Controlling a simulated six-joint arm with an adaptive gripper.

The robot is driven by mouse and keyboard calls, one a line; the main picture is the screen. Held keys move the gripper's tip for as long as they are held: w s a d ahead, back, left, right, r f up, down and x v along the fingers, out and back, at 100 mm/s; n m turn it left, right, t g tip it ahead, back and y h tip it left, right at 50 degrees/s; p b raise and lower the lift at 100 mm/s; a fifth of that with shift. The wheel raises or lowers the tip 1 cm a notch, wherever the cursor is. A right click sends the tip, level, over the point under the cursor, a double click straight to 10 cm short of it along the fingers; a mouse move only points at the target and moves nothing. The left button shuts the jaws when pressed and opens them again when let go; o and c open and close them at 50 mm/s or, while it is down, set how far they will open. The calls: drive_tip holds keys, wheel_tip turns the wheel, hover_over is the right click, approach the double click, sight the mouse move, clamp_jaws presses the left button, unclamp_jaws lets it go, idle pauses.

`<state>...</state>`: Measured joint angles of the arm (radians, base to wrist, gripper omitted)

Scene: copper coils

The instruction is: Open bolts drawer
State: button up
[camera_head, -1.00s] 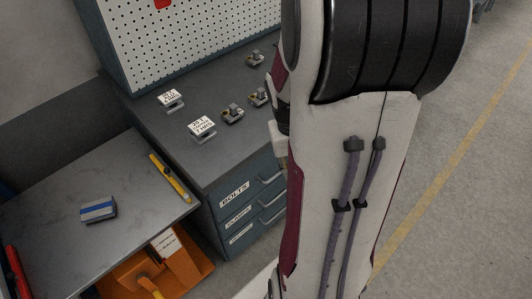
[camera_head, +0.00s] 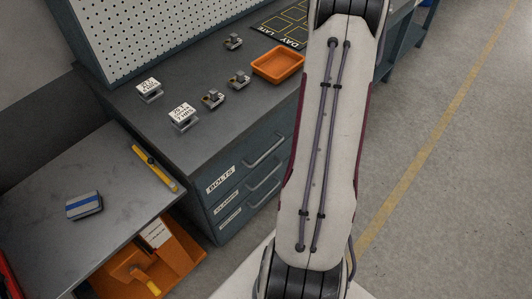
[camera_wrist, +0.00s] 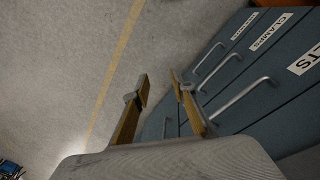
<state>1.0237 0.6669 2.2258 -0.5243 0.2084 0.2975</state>
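The bolts drawer (camera_head: 236,176) is the top one of a blue-grey cabinet in the head view. It looks closed flush, with its bar handle (camera_head: 265,153) at the right of the BOLTS label. In the wrist view the end of that label (camera_wrist: 305,62) shows at the right edge, and a bar handle (camera_wrist: 241,101), apparently the bolts one, runs diagonally right of my gripper. My gripper (camera_wrist: 160,84) is open, with a gap between its fingertips and nothing held. It is apart from the handle. In the head view my gripper is not seen.
The clamps drawer (camera_wrist: 250,48) and a third drawer lie below, with their own handles. On the worktop stand an orange tray (camera_head: 278,65), several metal parts and two label stands. A lower side table (camera_head: 110,175) is at the left. The floor (camera_head: 450,190) at the right is clear.

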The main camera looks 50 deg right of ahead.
wheel_tip(320, 180, down, 13)
drive_tip(key=s+d+m+t, duration=0.2)
drive_tip(key=d, duration=0.1)
drive_tip(key=m+t+y, duration=0.1)
drive_tip(key=m+t, duration=0.5)
drive_tip(key=t, duration=0.8)
approach(266, 152)
drive_tip(key=w+f, duration=0.1)
drive_tip(key=w, duration=0.1)
drive_tip(key=shift+f+m, duration=0.15)
drive_tip(key=shift+m, duration=0.25)
drive_tip(key=shift+w, duration=0.1)
drive_tip(key=shift+x, duration=3.85)
